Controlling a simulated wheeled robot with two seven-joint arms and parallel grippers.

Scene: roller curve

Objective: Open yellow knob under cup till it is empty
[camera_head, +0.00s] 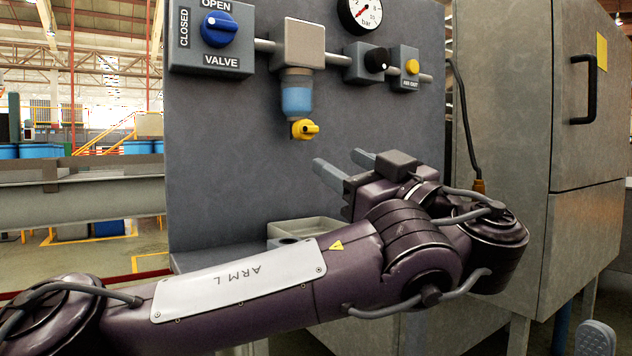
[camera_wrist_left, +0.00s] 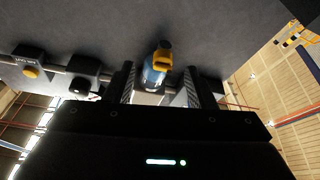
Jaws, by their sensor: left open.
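The yellow knob (camera_head: 305,129) sits at the bottom of the cup (camera_head: 297,95), a clear bowl with blue liquid under a grey block on the panel. In the left wrist view the yellow knob (camera_wrist_left: 162,50) and the blue cup (camera_wrist_left: 154,76) show between the fingers. My left gripper (camera_head: 340,166) is open and empty, below and to the right of the knob, apart from it. Its two fingers also show in the left wrist view (camera_wrist_left: 160,88). My right gripper is not in view.
A blue valve knob (camera_head: 219,29), a pressure gauge (camera_head: 361,12), a black knob (camera_head: 376,60) and a yellow button (camera_head: 411,67) are on the panel (camera_head: 230,150). A shallow tray (camera_head: 305,228) lies below, partly hidden by my arm. A grey cabinet (camera_head: 505,130) stands at right.

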